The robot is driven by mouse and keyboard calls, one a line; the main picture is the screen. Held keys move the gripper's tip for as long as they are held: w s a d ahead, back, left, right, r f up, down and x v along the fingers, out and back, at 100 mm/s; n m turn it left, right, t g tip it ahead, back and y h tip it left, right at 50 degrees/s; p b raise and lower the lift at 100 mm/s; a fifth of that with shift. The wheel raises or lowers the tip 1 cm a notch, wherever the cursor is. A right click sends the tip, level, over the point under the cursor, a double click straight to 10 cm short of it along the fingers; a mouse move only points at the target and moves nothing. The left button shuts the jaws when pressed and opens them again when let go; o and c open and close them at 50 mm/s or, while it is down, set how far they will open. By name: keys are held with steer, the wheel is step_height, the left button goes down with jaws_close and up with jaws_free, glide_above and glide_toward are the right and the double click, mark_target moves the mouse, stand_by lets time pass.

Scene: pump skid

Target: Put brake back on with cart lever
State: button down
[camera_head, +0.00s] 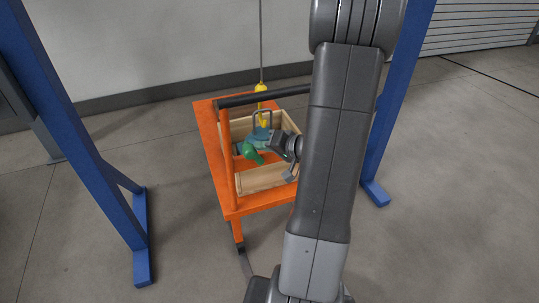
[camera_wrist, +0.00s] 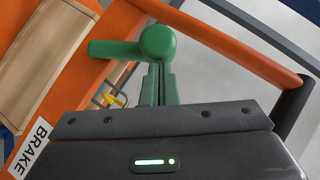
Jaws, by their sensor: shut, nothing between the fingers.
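The cart lever shows in the wrist view as a green bar with a round knob (camera_wrist: 158,42), at the top centre. In the head view its green knob (camera_head: 248,151) appears over the orange cart (camera_head: 229,207). My gripper (camera_wrist: 158,80) is shut with nothing between its fingers. Its tips are right at the knob in the wrist view; I cannot tell whether they touch it. In the head view my gripper (camera_head: 273,146) is right of the knob, partly hidden by my arm. A white BRAKE label (camera_wrist: 33,148) is on the orange cart at lower left.
A wooden crate (camera_head: 262,182) sits on the cart, with a blue-teal thing (camera_head: 258,135) in it. A yellow hook (camera_head: 261,88) hangs on a line above. A dark cart handle (camera_head: 270,94) runs along the back. Blue posts (camera_head: 75,130) stand at both sides; open floor lies left.

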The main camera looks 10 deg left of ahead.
mark_target(247, 153)
steer(key=a+b, duration=0.1)
steer(key=s+a+n+h+b, duration=0.1)
steer(key=b, duration=0.1)
steer(key=shift+s+f+h, duration=0.15)
steer(key=shift+f+h, duration=0.15)
steer(key=shift+f, duration=0.1)
steer(key=shift+s+a+f+n+t+h+b, duration=0.25)
steer(key=shift+s+a+n+t+h+b, duration=0.35)
steer(key=shift+a+h+b, duration=0.45)
steer(key=shift+s+a+f+n+t+h+b, duration=0.3)
steer(key=shift+s+a+f+n+h+b, duration=0.5)
steer(key=shift+b, duration=0.4)
steer(key=shift+a+f, duration=0.15)
steer(key=shift+f, duration=0.1)
steer(key=r+p, duration=0.1)
steer(key=r, duration=0.1)
steer(key=d+r+p, duration=0.1)
steer(key=r+p, duration=0.1)
steer(key=r, duration=0.1)
steer(key=shift+s+d+r, duration=0.1)
steer(key=p+v, duration=0.2)
steer(key=v, duration=0.6)
steer(key=shift+s+d, duration=0.2)
steer(key=shift+s, duration=0.2)
steer(key=shift+r, duration=0.15)
